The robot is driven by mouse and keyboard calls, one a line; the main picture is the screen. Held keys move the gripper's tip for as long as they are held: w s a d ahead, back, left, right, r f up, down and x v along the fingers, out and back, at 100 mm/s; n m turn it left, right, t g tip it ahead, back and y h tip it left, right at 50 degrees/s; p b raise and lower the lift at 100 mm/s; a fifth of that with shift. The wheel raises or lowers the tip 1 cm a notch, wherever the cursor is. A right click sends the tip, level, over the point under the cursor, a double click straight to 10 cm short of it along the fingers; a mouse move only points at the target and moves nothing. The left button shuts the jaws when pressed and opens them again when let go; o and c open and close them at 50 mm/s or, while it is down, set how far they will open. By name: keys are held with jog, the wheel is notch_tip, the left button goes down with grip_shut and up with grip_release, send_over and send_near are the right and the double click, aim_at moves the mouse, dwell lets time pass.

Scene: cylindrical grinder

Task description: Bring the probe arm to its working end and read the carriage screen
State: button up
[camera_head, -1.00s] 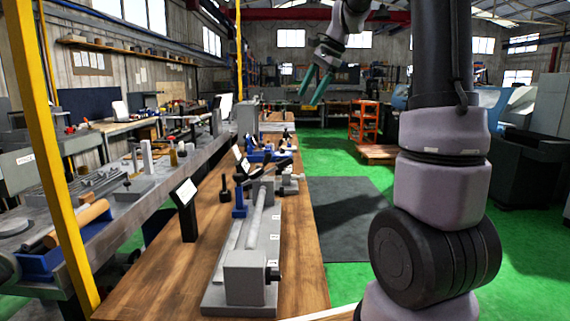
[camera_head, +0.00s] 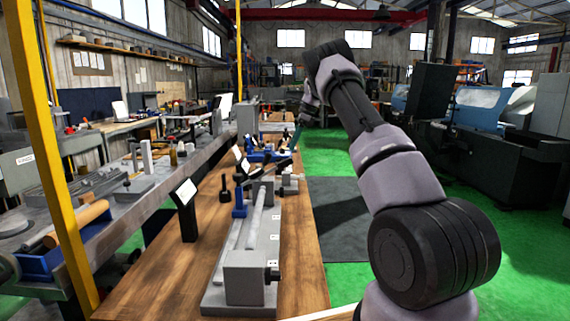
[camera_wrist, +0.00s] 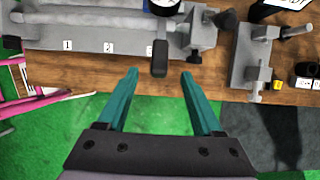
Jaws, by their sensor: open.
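A long grey machine with a shaft along its bed (camera_head: 250,250) sits on the wooden bench. A blue upright part with a black top (camera_head: 239,203) stands at its left side. A small screen (camera_head: 185,191) on a black post stands left of the machine; its reading is not legible. In the wrist view, a grey bed with numbered labels (camera_wrist: 85,38) runs along the top, and a dark lever (camera_wrist: 160,58) hangs at its near edge. My gripper (camera_wrist: 161,75) is open and empty, its teal fingertips just short of the lever. I cannot tell which part is the probe arm.
A second grey fixture (camera_wrist: 253,55) stands right of the bed, with a yellow tag (camera_wrist: 278,86). Pink rods (camera_wrist: 45,103) lie at left in the wrist view. A yellow post (camera_head: 45,150) stands at left. Green floor (camera_head: 345,275) is open right of the bench.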

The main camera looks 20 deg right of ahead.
aim_at(286, 159)
jog(key=x, duration=0.9)
jog(key=shift+f, duration=0.1)
grip_shut()
dwell(1.1)
